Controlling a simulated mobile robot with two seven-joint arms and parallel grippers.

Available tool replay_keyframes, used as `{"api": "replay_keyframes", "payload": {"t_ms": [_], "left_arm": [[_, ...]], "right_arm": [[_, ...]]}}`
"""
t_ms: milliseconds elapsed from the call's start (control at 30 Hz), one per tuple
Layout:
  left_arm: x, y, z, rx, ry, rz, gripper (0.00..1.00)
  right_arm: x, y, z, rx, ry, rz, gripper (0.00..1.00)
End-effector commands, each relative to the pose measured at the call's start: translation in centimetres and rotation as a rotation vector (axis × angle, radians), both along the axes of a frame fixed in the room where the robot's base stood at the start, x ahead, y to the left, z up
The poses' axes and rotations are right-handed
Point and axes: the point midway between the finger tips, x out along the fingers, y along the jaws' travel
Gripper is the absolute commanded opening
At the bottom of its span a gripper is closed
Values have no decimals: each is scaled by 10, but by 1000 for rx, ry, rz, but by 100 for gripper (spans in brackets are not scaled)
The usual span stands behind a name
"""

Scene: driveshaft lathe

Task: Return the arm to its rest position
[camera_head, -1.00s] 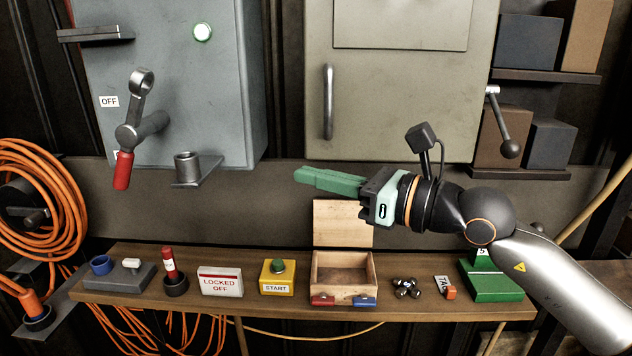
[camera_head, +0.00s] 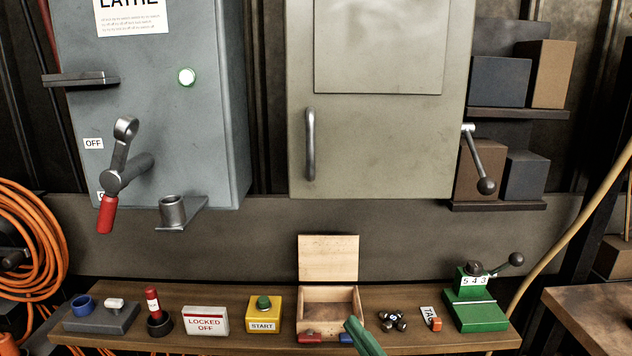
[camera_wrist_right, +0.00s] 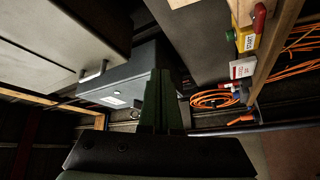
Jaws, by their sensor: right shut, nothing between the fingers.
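My right gripper (camera_head: 364,337) shows only by its green fingers at the bottom edge of the head view, in front of the shelf and just right of the open wooden box (camera_head: 330,327). The fingers are together with nothing between them. In the right wrist view the green fingers (camera_wrist_right: 161,100) point up the picture, side by side and closed. The rest of my right arm is below the head view. My left gripper shows in neither view.
A shelf (camera_head: 385,327) carries the box, a yellow start button (camera_head: 262,314), a locked-off sign (camera_head: 206,320) and a green device (camera_head: 474,300). Behind stand a grey lathe cabinet (camera_head: 160,60) with a red-handled lever (camera_head: 107,214) and a beige cabinet (camera_head: 380,140). Orange cable hangs left.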

Motion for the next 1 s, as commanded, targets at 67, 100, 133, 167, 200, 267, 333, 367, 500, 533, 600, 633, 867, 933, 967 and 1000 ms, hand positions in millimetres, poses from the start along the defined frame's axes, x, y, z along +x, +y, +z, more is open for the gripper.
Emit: {"api": "replay_keyframes", "payload": {"t_ms": [67,100,133,167,200,267,333,367,500,533,600,633,867,933,967,1000], "left_arm": [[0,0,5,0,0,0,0],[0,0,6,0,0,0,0],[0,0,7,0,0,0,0],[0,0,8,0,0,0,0],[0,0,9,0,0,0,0],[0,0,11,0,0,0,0],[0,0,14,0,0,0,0],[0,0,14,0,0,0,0],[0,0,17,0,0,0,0],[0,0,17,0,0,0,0],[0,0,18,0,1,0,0],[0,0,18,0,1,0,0],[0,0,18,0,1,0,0],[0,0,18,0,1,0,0],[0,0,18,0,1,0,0],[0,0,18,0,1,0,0]], "right_arm": [[-11,-20,-48,119,196,-63,0],[-18,-30,-72,177,292,-96,0],[-25,-37,-91,220,364,-122,0],[-34,-44,-110,260,435,-149,0],[-47,-53,-135,314,531,-187,0],[-70,-65,-172,392,675,-246,0],[-102,-77,-211,476,830,-312,0],[-117,-81,-226,508,892,-340,0],[-177,-94,-276,627,1116,-444,0],[-187,-95,-283,645,1151,-461,0],[-206,-98,-295,679,1213,-491,0],[-212,-98,-298,690,1232,-501,0],[-224,-99,-306,713,1271,-519,0],[-224,-99,-306,712,1270,-519,0],[-224,-99,-306,712,1270,-519,0],[-224,-99,-306,712,1270,-519,0]]}}
